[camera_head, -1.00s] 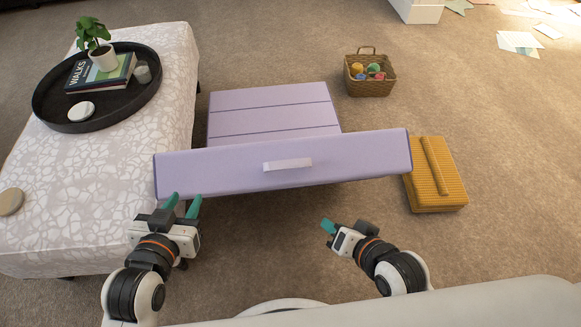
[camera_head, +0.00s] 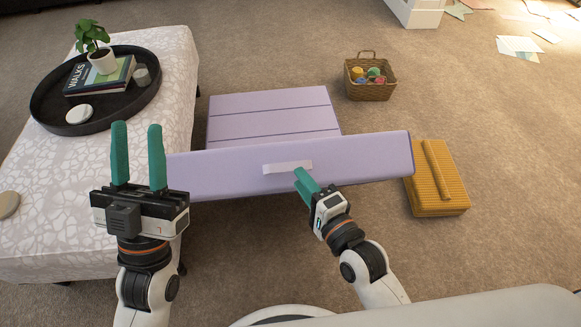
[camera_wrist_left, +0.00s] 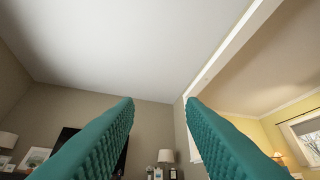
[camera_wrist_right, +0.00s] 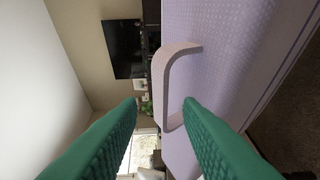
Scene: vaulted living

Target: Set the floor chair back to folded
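The lilac floor chair (camera_head: 227,174) has its backrest raised towards me and its seat panels (camera_head: 270,112) flat on the carpet behind. A pale strap handle (camera_head: 287,167) is on the backrest's face; it also shows in the right wrist view (camera_wrist_right: 165,72) as a loop. My right gripper (camera_head: 305,185) is at the handle's right end. In the right wrist view its fingers are apart, and the handle's lower end lies between them; I cannot tell contact.
A patterned ottoman (camera_head: 60,210) with a black tray (camera_head: 117,117) holding books and a plant stands at the left. A mustard folded mat (camera_head: 437,178) lies right of the chair. A wicker basket (camera_head: 370,90) stands behind. Carpet between them is clear.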

